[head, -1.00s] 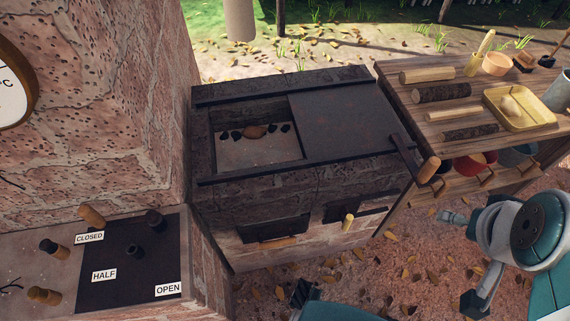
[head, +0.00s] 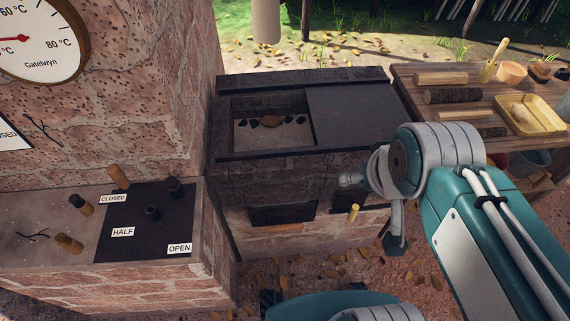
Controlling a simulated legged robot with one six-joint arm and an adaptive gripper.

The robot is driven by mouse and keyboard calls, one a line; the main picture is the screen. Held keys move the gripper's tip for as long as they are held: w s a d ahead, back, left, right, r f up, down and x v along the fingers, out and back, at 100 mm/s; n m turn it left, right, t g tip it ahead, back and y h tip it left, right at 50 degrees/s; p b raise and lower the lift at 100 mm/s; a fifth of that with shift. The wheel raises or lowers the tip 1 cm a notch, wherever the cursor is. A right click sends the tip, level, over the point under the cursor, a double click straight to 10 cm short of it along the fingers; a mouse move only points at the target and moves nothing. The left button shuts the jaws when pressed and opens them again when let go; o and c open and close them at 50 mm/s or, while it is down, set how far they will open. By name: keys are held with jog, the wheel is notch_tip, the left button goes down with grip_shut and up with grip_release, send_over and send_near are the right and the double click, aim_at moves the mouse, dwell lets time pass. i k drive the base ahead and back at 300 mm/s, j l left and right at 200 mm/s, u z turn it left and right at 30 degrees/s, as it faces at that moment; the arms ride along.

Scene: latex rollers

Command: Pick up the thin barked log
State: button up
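The thin barked log (head: 493,131) lies on the wooden side table at the right, the nearest of several logs in a row. The top of my arm hides part of its left side. My arm reaches up from the lower right, and its grey joint is in front of the stove's right end.
The wooden table (head: 405,86) also holds a thick pale log (head: 440,78), a thick barked log (head: 453,96), a thin pale log (head: 465,115) and a yellow tray (head: 530,121). The dark stove (head: 360,112) stands left of it. A brick ledge with levers (head: 152,211) is farther left.

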aim_at(487, 133)
jog(key=z, duration=1.4)
jog(key=u, duration=0.65)
jog(key=i+l+u, duration=0.15)
jog(key=l+u, duration=0.2)
jog(key=i+l+u, duration=0.15)
jog(key=l+u, duration=0.5)
jog(key=l, duration=0.15)
jog(key=i+l+u, duration=0.1)
jog(key=l+u, duration=0.35)
jog(key=l, duration=1.75)
jog(key=k, duration=0.1)
